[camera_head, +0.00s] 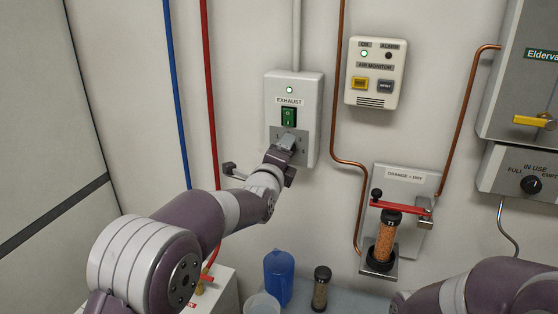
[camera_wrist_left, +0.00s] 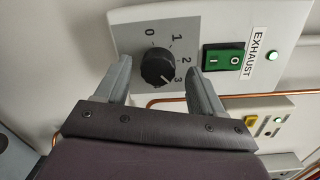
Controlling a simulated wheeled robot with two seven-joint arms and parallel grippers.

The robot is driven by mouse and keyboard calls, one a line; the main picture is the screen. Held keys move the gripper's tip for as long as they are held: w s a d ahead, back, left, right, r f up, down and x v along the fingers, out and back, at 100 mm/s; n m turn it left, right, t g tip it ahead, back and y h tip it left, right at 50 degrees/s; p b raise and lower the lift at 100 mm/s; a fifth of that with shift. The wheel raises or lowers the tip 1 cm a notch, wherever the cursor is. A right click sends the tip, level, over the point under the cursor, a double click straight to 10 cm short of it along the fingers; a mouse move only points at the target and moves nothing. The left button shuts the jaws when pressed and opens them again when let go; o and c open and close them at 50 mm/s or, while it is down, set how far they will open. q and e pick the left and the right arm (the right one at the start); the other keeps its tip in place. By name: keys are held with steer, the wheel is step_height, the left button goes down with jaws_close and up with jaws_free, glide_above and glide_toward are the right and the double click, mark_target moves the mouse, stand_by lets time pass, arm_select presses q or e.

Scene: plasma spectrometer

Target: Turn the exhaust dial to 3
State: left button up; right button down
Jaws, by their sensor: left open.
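The exhaust dial (camera_wrist_left: 158,68) is a round black knob on a grey plate marked 0, 1, 2 and 3. Its white pointer mark appears to face lower right, toward the 3. In the wrist view my left gripper (camera_wrist_left: 159,70) is open, with one finger to each side of the dial; I see gaps between fingers and knob. In the head view my left gripper (camera_head: 283,144) is at the lower part of the exhaust box (camera_head: 310,105) and hides the dial. Only a link of my right arm shows at lower right; its gripper is out of view.
A green switch (camera_head: 289,116) sits just above the dial plate, under a lit green lamp. Blue and red pipes run left of the box, a copper pipe right. An orange-filled column (camera_head: 387,243) and an air monitor (camera_head: 375,72) are to the right. A blue bottle (camera_head: 278,277) stands below.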

arm_select(q)
steer(key=b+v, duration=0.2)
steer(key=v, duration=1)
steer(key=shift+s, duration=0.25)
steer(key=shift+r, duration=0.15)
